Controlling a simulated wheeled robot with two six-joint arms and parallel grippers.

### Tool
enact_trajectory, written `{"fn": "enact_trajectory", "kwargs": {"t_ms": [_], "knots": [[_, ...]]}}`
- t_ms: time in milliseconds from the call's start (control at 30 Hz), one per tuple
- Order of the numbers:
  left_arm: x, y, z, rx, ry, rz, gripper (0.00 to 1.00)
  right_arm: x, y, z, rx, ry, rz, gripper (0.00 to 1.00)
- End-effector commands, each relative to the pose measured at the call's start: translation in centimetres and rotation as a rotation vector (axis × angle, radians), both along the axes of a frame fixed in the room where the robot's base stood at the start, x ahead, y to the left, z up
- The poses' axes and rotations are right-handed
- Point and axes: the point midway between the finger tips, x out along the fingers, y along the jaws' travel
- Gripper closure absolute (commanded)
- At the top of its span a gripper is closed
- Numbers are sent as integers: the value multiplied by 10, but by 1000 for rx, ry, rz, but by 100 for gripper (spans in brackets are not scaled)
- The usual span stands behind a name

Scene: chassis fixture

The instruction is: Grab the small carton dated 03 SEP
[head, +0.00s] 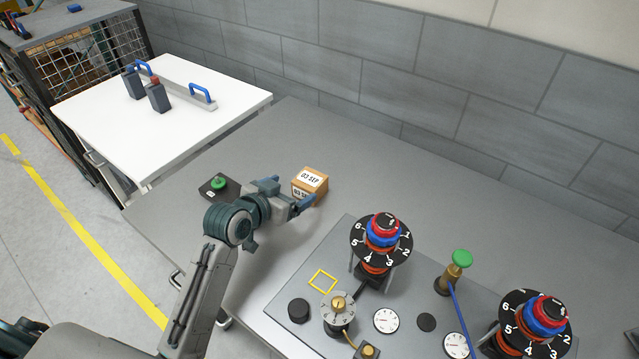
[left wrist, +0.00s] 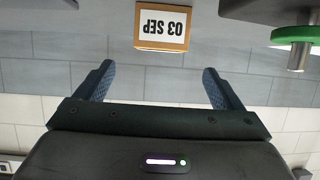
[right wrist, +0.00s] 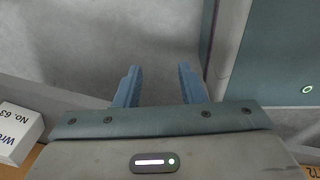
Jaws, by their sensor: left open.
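The small carton (head: 316,177) is tan with white labels reading 03 SEP on its top and front. It stands on the grey bench, towards the wall. My left gripper (head: 291,194) is open and empty, close to the carton on its near left side. In the left wrist view, the carton (left wrist: 161,42) appears upside down, beyond the open fingertips (left wrist: 158,78) and roughly centred between them, apart from both. My right gripper (right wrist: 160,80) shows only in the right wrist view, with a gap between its fingers and nothing held.
A black box with a green button (head: 217,184) sits left of the carton. A fixture plate (head: 285,306) with numbered dials, gauges and a green-topped post lies to the right. A white table (head: 110,130) holds dark bottles. A white box (right wrist: 18,133) shows beside the right gripper.

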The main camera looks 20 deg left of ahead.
Motion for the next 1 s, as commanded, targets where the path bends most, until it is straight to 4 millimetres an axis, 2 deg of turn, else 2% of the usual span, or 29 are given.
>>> {"fn": "enact_trajectory", "kwargs": {"t_ms": [200, 400, 700, 833, 1000], "knots": [[31, -10, -10, -3, 1, 0, 11, -9, 2, 10, 2, 10, -1, 64], [45, -14, -18, -2, 1, 0, 11, -23, 8, 12, 8, 29, -3, 64], [76, -23, -32, -2, 3, 0, 11, -4, 8, 31, 8, 5, -3, 64], [87, -26, -38, -2, 3, 0, 11, -4, 6, 33, 6, 5, -2, 64], [90, -27, -41, -2, 1, 1, 11, -6, 2, 33, 3, 8, -1, 64]]}}
